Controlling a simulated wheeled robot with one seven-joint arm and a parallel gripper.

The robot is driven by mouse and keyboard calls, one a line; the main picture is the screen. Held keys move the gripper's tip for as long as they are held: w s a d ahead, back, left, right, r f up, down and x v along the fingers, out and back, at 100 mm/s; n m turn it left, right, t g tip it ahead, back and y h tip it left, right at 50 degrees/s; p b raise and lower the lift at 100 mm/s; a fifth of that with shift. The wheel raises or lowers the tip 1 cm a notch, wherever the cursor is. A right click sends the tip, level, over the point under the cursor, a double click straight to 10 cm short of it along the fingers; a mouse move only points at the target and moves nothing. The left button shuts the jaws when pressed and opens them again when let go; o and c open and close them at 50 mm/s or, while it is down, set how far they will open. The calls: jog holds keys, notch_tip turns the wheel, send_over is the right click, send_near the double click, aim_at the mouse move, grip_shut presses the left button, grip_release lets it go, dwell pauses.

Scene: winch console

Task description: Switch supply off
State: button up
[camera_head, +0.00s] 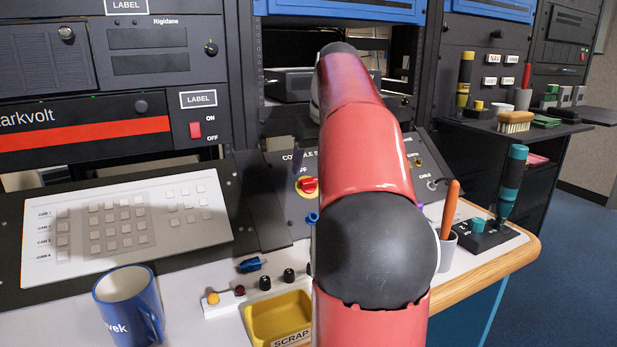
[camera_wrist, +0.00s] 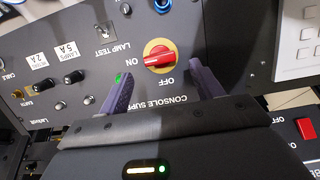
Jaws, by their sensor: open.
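The console supply switch is a red rotary knob (camera_wrist: 160,58) on a yellow disc in the wrist view, where the panel appears upside down. Its red handle lies roughly sideways, along the line toward the ON label (camera_wrist: 131,61); the OFF label (camera_wrist: 167,79) is below it in the picture. The knob also shows in the head view (camera_head: 307,185), just left of my arm. My gripper (camera_wrist: 160,71) is open and empty, with its purple fingers on either side of the knob in the picture. I cannot tell how far they stand from the panel.
A small green lamp (camera_wrist: 119,78) is near the left finger. A red rocker switch (camera_head: 196,130) is on the rack at left. A blue mug (camera_head: 129,305), a yellow scrap tray (camera_head: 275,318) and a pen cup (camera_head: 446,250) stand on the desk around my arm.

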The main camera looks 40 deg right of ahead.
aim_at(311, 179)
jog(key=x, duration=0.4)
jog(key=shift+w+f+b, duration=0.15)
jog(key=shift+f+b, duration=0.15)
jog(key=shift+f, duration=0.1)
jog(key=shift+c, duration=0.3)
jog(key=c, duration=0.9)
